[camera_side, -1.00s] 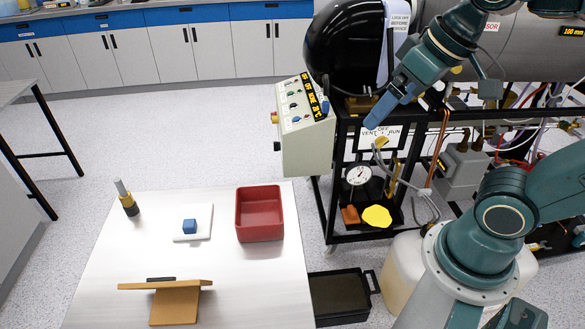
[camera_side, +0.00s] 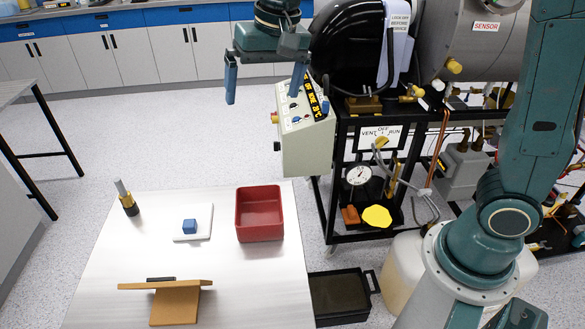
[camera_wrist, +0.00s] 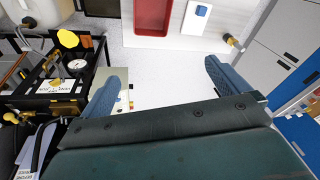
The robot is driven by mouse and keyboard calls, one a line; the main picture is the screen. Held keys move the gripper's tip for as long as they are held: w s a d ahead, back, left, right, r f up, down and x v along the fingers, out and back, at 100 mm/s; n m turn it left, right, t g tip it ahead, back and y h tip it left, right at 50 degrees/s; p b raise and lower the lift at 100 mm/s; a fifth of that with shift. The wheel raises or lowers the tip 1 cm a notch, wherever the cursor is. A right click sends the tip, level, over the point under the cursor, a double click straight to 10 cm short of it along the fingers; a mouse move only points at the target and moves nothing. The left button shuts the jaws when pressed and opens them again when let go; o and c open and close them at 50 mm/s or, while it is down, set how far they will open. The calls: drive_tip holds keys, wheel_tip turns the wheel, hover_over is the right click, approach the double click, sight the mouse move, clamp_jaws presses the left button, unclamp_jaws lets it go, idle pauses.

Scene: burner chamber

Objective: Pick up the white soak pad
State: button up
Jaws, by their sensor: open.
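The white soak pad (camera_side: 203,214) lies flat on the pale table (camera_side: 130,240), left of the red tray. A small blue cube (camera_side: 190,226) sits on top of the pad and hides part of it. The pad (camera_wrist: 192,27) and the cube (camera_wrist: 201,10) also show at the top of the wrist view.
The red tray (camera_side: 260,237) stands right of the pad. The control box (camera_side: 303,140) and black cart (camera_side: 340,190) stand close to my gripper's right.

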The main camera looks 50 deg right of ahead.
drive_tip(key=w+a+f+m+g, duration=0.1)
drive_tip(key=w+a+f+m, duration=0.1)
drive_tip(key=w+a+f, duration=0.6)
drive_tip(key=m+g, duration=0.2)
hover_over(189, 219)
wheel_tip(189, 219, down, 10)
drive_tip(key=shift+d+f+h, duration=0.15)
drive_tip(key=shift+f+h, duration=0.05)
drive_tip(key=shift+h, duration=0.1)
drive_tip(key=shift+f, duration=4.3)
drive_tip(key=shift+f, duration=2.55)
drive_tip(key=c, duration=0.9)
